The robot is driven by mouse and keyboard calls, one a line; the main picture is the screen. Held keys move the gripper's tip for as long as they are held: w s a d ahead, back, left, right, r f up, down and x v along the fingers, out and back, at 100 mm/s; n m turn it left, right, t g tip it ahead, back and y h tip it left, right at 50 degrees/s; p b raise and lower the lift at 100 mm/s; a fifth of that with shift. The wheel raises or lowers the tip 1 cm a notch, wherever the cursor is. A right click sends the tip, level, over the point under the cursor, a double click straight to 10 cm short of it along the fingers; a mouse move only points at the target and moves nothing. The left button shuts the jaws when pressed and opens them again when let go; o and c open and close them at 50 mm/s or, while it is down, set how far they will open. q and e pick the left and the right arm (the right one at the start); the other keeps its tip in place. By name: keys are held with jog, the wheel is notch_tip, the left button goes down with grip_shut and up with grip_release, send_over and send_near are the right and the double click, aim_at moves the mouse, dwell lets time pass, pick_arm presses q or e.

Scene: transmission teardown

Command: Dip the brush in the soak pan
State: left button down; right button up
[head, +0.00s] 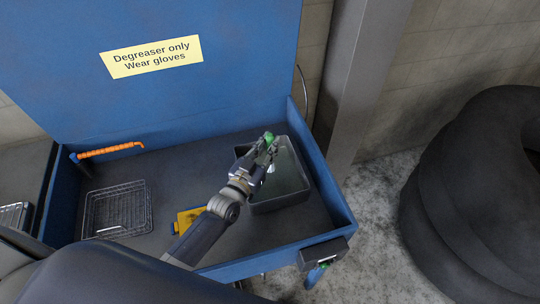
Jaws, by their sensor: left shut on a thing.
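The soak pan (296,178) is a dark rectangular pan at the right end of the blue wash basin. My left gripper (266,149) is over the pan's left and back part. It is shut on the brush (268,137), of which a green part shows at the fingertips. A small pale part shows just below the fingers and may be the bristles. I cannot tell whether the brush touches what is in the pan. My right gripper is not in view.
A wire basket (92,215) sits at the basin's left, below an orange spout (110,149). A yellow item (188,218) lies partly behind my arm. A dark box (323,253) is at the front right edge. The blue lid (200,100) stands upright behind. Black tires (480,190) are at right.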

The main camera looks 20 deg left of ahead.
aim_at(269, 136)
pick_arm(q)
jog(key=shift+r+p, duration=2.45)
jog(key=shift+r, duration=0.5)
jog(key=shift+f, duration=0.1)
notch_tip(269, 136, up, 4)
jog(key=p, duration=0.4)
jog(key=shift+s, duration=0.1)
dwell(0.3)
